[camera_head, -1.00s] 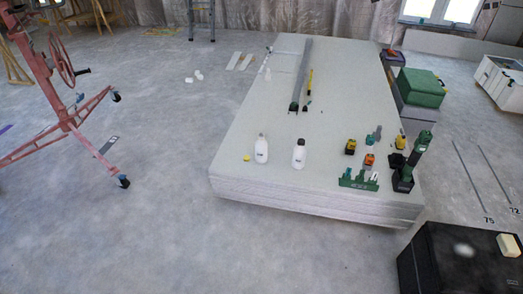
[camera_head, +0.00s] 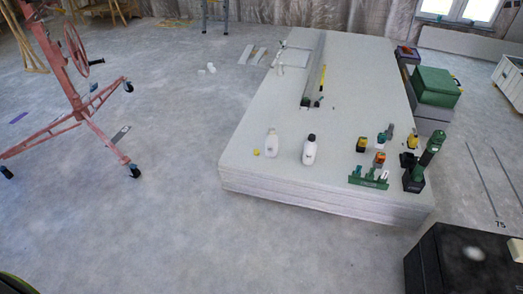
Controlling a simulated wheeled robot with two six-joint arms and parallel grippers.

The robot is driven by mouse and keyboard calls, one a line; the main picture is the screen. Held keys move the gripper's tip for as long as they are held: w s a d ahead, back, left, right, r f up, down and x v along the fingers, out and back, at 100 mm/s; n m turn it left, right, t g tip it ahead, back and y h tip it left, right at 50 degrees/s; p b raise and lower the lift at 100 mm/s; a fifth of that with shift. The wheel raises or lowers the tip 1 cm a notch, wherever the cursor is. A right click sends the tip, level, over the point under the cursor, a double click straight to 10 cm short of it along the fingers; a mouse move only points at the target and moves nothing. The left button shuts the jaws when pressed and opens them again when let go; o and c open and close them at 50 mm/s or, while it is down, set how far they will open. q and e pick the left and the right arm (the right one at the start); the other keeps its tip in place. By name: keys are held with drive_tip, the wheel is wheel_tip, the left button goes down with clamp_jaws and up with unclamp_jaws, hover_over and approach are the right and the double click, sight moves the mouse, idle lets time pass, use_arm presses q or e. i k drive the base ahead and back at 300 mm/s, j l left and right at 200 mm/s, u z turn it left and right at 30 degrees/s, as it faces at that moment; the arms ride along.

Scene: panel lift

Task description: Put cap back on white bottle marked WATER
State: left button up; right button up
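Two white bottles stand upright near the front edge of a stack of pale panels (camera_head: 262,178). The left white bottle (camera_head: 271,144) has a pale top and no dark cap. The right white bottle (camera_head: 309,151) has a black cap on it. Their labels are too small to read. A small yellow cap (camera_head: 257,152) lies on the panel just left of the left bottle, apart from it. Neither of my grippers is in view.
A green tool rack (camera_head: 368,181), a dark green tool (camera_head: 428,152) and several small yellow and orange items stand at the stack's right front. A black box (camera_head: 465,260) is at lower right. A red wheeled stand (camera_head: 75,110) is at left. The floor in front is clear.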

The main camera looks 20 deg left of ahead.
sight(271, 139)
drive_tip(key=i+j+z, duration=0.3)
drive_tip(key=i+j, duration=0.2)
drive_tip(key=j, duration=0.25)
drive_tip(key=i+j+z, duration=0.15)
drive_tip(key=j, duration=0.25)
drive_tip(key=i+j+z, duration=0.1)
drive_tip(key=i+j, duration=0.15)
drive_tip(key=j, duration=0.15)
drive_tip(key=i+j+z, duration=0.15)
drive_tip(key=j, duration=0.3)
drive_tip(key=i+j+z, duration=0.15)
drive_tip(key=j, duration=0.3)
drive_tip(key=i+j+z, duration=0.15)
drive_tip(key=j, duration=0.35)
drive_tip(key=i+j+z, duration=0.15)
drive_tip(key=j, duration=0.35)
